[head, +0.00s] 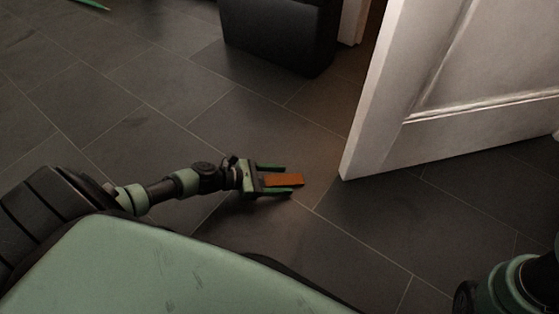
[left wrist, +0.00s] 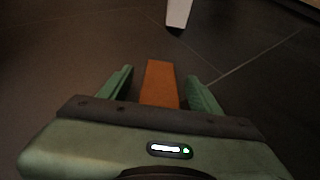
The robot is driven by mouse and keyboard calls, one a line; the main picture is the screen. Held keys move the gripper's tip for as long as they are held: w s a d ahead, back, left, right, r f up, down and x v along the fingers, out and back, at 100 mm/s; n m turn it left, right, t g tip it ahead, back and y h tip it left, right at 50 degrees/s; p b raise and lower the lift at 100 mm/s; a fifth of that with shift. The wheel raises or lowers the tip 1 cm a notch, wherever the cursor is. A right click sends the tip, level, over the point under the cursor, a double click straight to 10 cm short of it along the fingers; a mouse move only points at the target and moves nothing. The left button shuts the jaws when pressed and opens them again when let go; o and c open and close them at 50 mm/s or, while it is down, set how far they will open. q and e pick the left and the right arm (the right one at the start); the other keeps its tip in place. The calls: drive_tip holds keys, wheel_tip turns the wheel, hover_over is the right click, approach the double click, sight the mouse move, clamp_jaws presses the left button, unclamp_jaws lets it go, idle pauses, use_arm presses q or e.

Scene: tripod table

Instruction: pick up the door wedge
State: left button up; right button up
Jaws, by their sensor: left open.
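The door wedge (head: 285,180) is an orange-brown block on the dark tiled floor, left of the door's lower corner. My left gripper (head: 289,180) is open at floor level, with one finger on each side of the wedge. In the left wrist view the wedge (left wrist: 160,84) lies between the two green fingers of the left gripper (left wrist: 160,84), with a gap on each side. The wedge's near end is hidden behind the gripper body. My right gripper is not in view; only part of my right arm shows at the lower right.
A white panelled door (head: 455,85) stands open at the right, its lower corner near the wedge; its edge also shows in the left wrist view (left wrist: 178,12). A black box-like object (head: 280,35) stands at the back. The floor (head: 130,75) at the left is largely clear.

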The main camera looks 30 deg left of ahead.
use_arm(q)
clamp_jaws()
